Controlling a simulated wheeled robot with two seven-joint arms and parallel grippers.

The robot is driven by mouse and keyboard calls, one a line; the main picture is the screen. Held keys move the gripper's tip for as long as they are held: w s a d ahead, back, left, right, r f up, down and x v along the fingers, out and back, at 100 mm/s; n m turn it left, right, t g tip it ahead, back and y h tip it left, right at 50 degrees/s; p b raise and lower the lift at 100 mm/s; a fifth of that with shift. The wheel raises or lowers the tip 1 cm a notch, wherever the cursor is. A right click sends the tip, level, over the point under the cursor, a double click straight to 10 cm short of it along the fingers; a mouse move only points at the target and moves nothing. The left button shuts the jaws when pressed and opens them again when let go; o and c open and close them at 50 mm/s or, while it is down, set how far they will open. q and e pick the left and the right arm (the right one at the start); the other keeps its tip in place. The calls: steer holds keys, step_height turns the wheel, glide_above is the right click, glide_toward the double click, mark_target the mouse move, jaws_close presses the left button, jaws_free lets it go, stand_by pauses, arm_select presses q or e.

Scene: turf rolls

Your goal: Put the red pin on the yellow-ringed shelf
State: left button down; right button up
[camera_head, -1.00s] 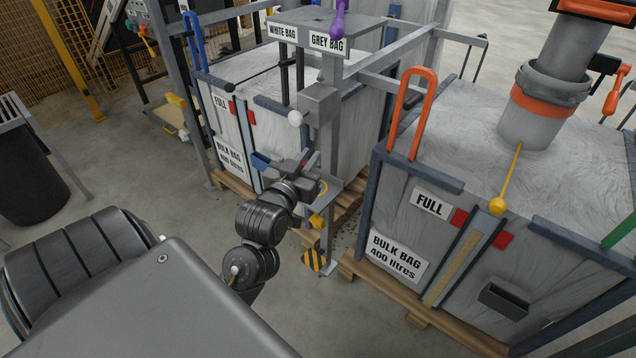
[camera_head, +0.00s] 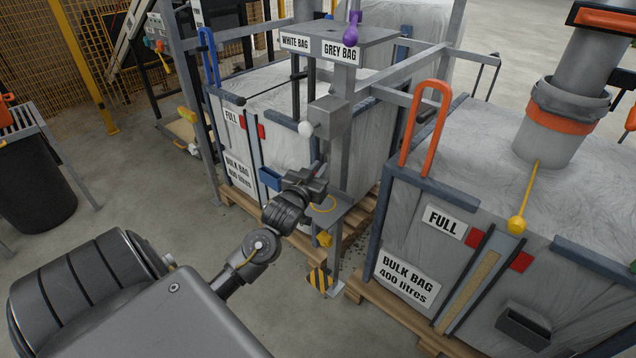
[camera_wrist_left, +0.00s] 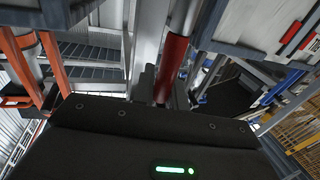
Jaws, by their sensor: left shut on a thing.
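The red pin (camera_wrist_left: 172,65) stands between the fingers of my left gripper (camera_wrist_left: 165,92) in the left wrist view. That gripper (camera_head: 320,183) is shut on it. In the head view I cannot make out the pin clearly, as the gripper hides it. The yellow-ringed shelf (camera_head: 342,212) is a small grey plate on the post, with a yellow ring on its top. My left gripper is just above the shelf and partly covers it. I cannot tell the exact gap between pin and shelf. My right gripper is not in view.
The grey post (camera_head: 335,250) carries a grey box (camera_head: 330,117) with a white knob (camera_head: 305,128) above the gripper. A yellow knob (camera_head: 324,240) sits below the shelf. Bulk bag frames stand behind and right, one with an orange handle (camera_head: 410,125).

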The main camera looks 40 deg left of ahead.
arm_select(q)
steer(key=f, duration=0.2)
steer(key=f+b, duration=0.1)
steer(key=f, duration=0.1)
steer(key=shift+w+a, duration=0.2)
steer(key=shift+w, duration=0.1)
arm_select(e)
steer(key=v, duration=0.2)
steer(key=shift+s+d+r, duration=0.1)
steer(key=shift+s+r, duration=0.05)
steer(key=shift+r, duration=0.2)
arm_select(q)
steer(key=c, duration=1.4)
jaws_free()
steer(key=shift+f, duration=0.1)
